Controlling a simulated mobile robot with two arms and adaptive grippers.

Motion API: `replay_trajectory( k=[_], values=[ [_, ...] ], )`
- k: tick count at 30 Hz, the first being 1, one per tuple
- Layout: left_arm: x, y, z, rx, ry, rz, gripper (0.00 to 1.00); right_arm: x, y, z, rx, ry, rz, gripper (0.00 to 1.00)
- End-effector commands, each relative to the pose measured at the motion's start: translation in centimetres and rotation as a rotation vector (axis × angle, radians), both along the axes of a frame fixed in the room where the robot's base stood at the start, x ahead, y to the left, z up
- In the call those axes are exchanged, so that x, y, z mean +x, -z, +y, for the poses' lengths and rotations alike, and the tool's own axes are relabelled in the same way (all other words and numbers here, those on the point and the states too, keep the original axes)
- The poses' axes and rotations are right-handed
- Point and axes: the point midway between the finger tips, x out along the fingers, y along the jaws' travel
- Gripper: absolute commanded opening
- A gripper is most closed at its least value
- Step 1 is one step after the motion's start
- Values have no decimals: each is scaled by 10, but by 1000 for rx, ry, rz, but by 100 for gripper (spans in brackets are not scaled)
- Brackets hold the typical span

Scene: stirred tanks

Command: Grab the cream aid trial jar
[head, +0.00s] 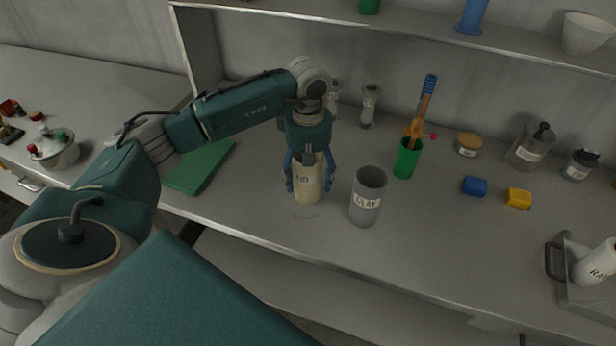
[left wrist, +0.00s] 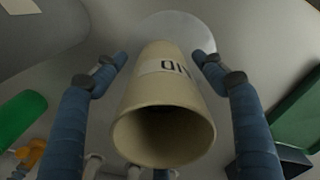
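The cream aid trial jar (head: 307,190) stands upright on the grey bench, below my left gripper (head: 307,184). It also shows in the left wrist view (left wrist: 158,105), with its open mouth toward the camera and a white label reading AID. The blue fingers of my left gripper (left wrist: 160,72) are spread on both sides of the jar, with gaps visible between them and its wall. Part of the jar's top is hidden by the gripper in the head view. My right gripper is not in view.
A grey labelled jar (head: 367,198) stands close to the right. Behind it is a green cup (head: 407,160) holding a brush. A green board (head: 200,166) lies to the left. Blue (head: 475,186) and yellow (head: 518,198) blocks lie farther right. A shelf (head: 400,27) runs above the back.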

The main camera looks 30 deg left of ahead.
Motion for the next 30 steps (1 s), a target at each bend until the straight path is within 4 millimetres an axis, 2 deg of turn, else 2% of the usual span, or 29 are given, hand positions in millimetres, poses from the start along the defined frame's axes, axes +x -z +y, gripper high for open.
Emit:
replay_trajectory(
  k=[1,4,6,14,20,26,30],
  values=[
    [0,0,0,0,0,0,55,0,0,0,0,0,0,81],
    [0,0,0,0,0,0,35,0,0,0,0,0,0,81],
    [0,0,0,0,0,0,26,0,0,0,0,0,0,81],
    [0,-1,0,0,-1,-1,25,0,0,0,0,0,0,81],
    [1,-12,0,-1,-1,-2,25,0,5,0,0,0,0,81],
    [2,-48,0,0,-1,-8,25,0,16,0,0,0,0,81],
    [2,-90,0,0,0,-10,25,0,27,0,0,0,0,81]
  ],
)
